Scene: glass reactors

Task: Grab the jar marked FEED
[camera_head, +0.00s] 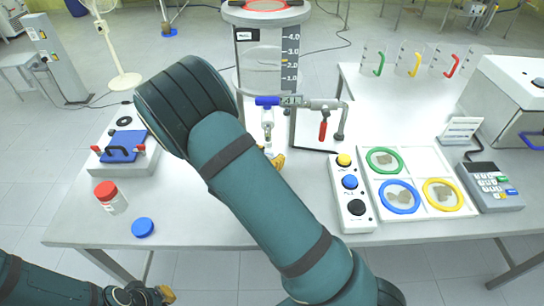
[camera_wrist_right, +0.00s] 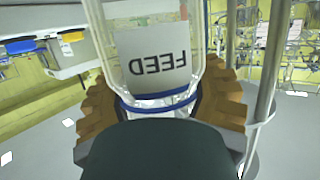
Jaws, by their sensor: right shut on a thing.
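The FEED jar (camera_wrist_right: 153,55) is clear, with a white label reading FEED upside down in the right wrist view. Blue bands ring it near the gripper. My right gripper (camera_wrist_right: 160,112) has its brown ridged fingers on both sides of the jar, shut on it. In the head view my right arm hides most of this gripper; one brown finger (camera_head: 277,161) shows below the blue-handled valve. My left gripper (camera_head: 150,294) is low at the left, away from the table objects, and its opening is unclear.
A red-capped jar (camera_head: 110,197) and a blue lid (camera_head: 143,227) are on the table's left part. A glass reactor (camera_head: 262,65) with valve pipes (camera_head: 318,104) stands behind my right arm. A button box (camera_head: 351,190) and a ringed sample tray (camera_head: 417,208) lie to the right.

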